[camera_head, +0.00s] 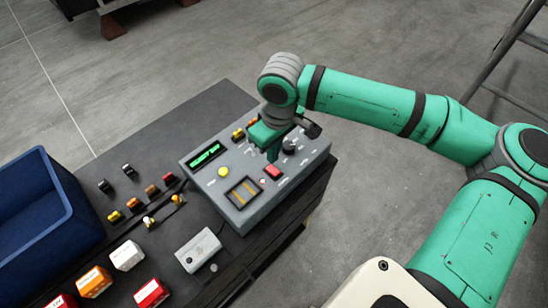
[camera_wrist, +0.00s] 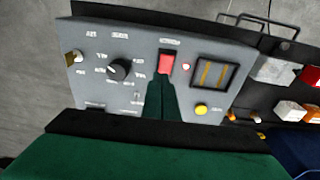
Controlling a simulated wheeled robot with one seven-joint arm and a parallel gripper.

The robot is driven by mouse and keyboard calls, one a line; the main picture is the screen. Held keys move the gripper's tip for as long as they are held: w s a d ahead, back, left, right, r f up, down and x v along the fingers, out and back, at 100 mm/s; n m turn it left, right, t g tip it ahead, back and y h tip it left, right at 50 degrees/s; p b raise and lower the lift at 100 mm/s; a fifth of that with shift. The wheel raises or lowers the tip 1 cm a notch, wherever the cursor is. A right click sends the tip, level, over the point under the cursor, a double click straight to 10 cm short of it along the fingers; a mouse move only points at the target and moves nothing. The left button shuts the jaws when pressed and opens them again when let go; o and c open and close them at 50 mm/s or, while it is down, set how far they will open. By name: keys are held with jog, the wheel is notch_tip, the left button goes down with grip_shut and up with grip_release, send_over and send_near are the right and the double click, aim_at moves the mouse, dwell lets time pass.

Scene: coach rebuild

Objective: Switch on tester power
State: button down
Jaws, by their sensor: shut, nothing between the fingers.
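The tester (camera_head: 235,205) is a grey box on a dark bench, with a sloped panel and a display (camera_head: 206,155) showing green text. Its red rocker switch (camera_head: 272,171) also shows in the wrist view (camera_wrist: 166,62), with a small red lamp (camera_wrist: 186,68) beside it. My gripper (camera_head: 272,157) is shut and empty, pointing down at the panel. In the wrist view its green fingertips (camera_wrist: 161,78) are at the lower edge of the red switch and cover a little of it. I cannot tell whether they touch it.
The panel also carries a black knob (camera_wrist: 119,69), a yellow button (camera_wrist: 201,109) and a dark window with yellow bars (camera_wrist: 212,74). A blue bin (camera_head: 45,225), a small grey box (camera_head: 198,250) and several coloured blocks stand on the bench at left.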

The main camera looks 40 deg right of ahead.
aim_at(270, 165)
notch_tip(270, 165, up, 11)
jog(key=w, duration=0.1)
jog(key=shift+r, duration=0.15)
jog(key=shift+w, duration=0.2)
dwell(0.4)
